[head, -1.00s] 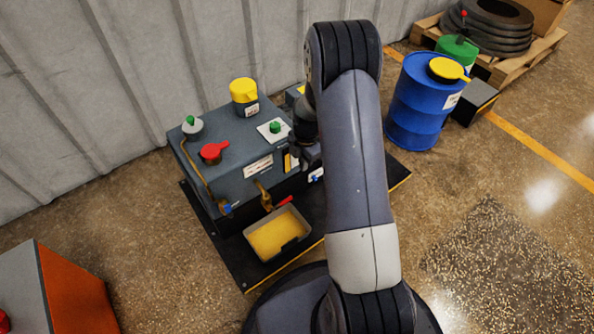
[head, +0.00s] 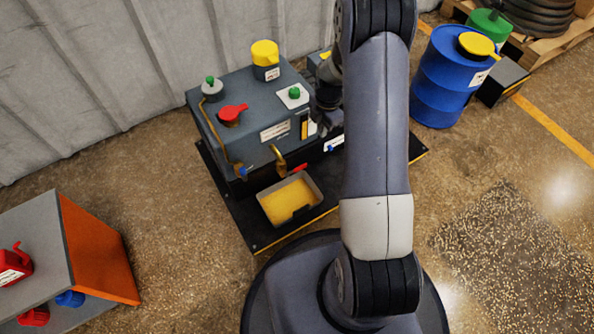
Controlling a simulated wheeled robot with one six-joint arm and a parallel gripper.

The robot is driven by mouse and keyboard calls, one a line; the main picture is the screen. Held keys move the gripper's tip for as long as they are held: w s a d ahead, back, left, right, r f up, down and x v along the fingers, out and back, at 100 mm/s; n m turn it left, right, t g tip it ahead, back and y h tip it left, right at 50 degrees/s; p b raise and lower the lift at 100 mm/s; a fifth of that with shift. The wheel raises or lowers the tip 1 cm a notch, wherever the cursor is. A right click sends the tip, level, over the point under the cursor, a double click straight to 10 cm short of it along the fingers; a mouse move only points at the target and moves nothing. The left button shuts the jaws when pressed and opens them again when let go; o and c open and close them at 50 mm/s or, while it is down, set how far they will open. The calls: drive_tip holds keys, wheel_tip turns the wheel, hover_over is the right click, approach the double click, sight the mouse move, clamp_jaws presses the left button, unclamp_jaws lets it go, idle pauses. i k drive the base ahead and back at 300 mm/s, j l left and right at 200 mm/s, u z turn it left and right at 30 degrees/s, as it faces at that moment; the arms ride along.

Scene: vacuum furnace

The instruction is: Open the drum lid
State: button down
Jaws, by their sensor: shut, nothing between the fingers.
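The blue drum (head: 438,85) stands upright on the floor at the upper right of the head view. Its round yellow lid (head: 477,44) lies flat over the top, with a tab pointing right. It looks closed. My gripper (head: 326,122) is far left of the drum, at the right end of the grey machine. It is shut and empty, and partly hidden behind my arm. I cannot tell whether it touches the machine.
The grey machine (head: 240,105) carries red, green and yellow caps. A tray with yellow contents (head: 290,200) sits before it. A dark box (head: 503,82), a green container (head: 490,24) and a pallet (head: 548,45) crowd the drum's right.

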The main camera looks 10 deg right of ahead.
sight(475, 43)
drive_tip(key=z, duration=1.65)
